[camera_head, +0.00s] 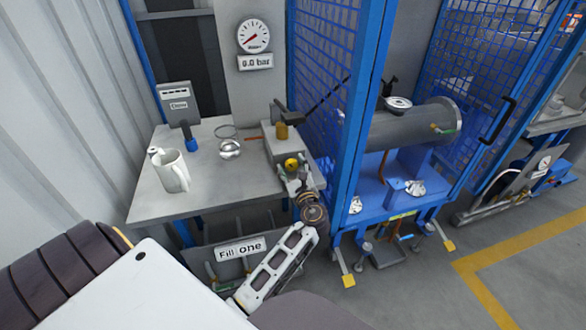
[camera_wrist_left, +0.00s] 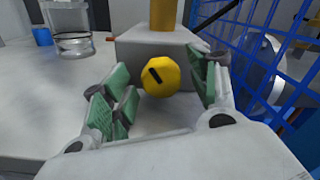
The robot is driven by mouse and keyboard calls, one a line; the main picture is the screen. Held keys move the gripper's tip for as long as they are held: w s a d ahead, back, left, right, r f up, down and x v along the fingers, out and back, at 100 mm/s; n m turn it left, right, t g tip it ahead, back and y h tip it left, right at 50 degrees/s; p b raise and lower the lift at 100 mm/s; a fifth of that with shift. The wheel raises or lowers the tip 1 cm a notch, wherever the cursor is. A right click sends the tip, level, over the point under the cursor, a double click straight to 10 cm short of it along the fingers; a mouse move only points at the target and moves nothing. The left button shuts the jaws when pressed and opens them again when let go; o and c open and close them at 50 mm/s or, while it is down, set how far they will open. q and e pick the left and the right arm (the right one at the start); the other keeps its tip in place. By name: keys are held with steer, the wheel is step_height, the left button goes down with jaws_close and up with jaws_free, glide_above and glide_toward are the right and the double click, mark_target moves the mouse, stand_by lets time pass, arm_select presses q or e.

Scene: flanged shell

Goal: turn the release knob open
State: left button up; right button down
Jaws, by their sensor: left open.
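The release knob is a yellow knob with a dark slot on the front of a grey box (camera_head: 279,144). In the head view the knob (camera_head: 291,164) sits just beyond my left gripper (camera_head: 294,176). In the left wrist view the knob (camera_wrist_left: 160,77) lies between the open fingers of my left gripper (camera_wrist_left: 158,92). The slot is tilted, running from upper left to lower right. The green pads appear apart from the knob on both sides. My right gripper is not in view.
A blue mesh cage (camera_head: 322,75) rises close to the right of the gripper. A gauge (camera_head: 253,36) hangs above a "0.0 bar" sign.

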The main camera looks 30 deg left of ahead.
arm_select(q)
step_height(320, 180, up, 10)
stand_by(0.9)
stand_by(0.3)
